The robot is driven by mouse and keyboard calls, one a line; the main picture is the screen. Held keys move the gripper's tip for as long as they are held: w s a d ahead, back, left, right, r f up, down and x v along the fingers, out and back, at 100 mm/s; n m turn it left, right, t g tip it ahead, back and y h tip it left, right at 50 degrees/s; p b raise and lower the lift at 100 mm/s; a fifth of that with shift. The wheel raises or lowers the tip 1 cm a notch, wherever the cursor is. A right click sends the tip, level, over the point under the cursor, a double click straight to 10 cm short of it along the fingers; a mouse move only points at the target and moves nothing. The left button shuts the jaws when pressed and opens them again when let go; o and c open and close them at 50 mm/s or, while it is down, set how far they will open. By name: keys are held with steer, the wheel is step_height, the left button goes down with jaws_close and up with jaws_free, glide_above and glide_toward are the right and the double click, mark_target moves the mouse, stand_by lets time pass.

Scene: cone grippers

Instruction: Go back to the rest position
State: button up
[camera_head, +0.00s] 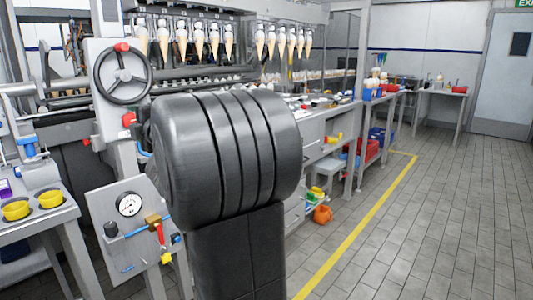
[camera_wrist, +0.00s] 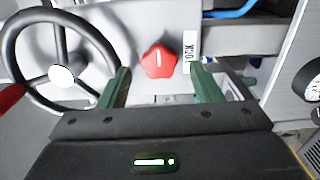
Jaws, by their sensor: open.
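My gripper (camera_wrist: 160,88) shows in the wrist view with its two green fingers spread apart and nothing between them. Beyond the fingers is a red knob (camera_wrist: 159,61) on a light grey panel, with a label reading LOCK to its right. The knob appears apart from the fingers. A black handwheel (camera_wrist: 62,75) with a pale hub is to the left. In the head view, my own dark arm fills the middle and hides my gripper. The handwheel (camera_head: 123,72) also shows there, left of the arm, with red knobs above and below right of it.
A row of cones (camera_head: 215,40) hangs in the machine behind. A gauge panel (camera_head: 130,215) and a side table with yellow cups (camera_head: 17,210) stand at the left. A workbench (camera_head: 335,120) runs behind my arm. The tiled floor (camera_head: 440,220) right of the yellow line is clear.

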mark_target(131, 121)
steer(key=shift+x, duration=1.45)
steer(key=shift+s+d, duration=0.1)
steer(key=shift+d, duration=0.05)
steer(key=p+v, duration=0.2)
steer(key=v, duration=1.2)
steer(key=b+x, duration=0.2)
steer(key=x, duration=1.2)
steer(key=shift+w+a+f, duration=0.1)
steer(key=shift+w+a, duration=0.1)
steer(key=shift+a, duration=0.1)
steer(key=m+p, duration=0.2)
steer(key=shift+s+d+r+m, duration=0.15)
steer(key=shift+r+m, duration=0.15)
steer(key=shift+r, duration=0.05)
steer(key=m+p, duration=0.4)
steer(key=m, duration=0.1)
steer(key=shift+m, duration=0.4)
steer(key=m+p, duration=0.6)
steer(key=shift+m, duration=0.3)
steer(key=shift+f+m+p, duration=0.1)
steer(key=shift+m+p, duration=0.8)
steer(key=shift+p, duration=0.05)
steer(key=shift+f+m+p, duration=0.15)
steer(key=shift+m+p, duration=0.2)
steer(key=shift+m, duration=0.15)
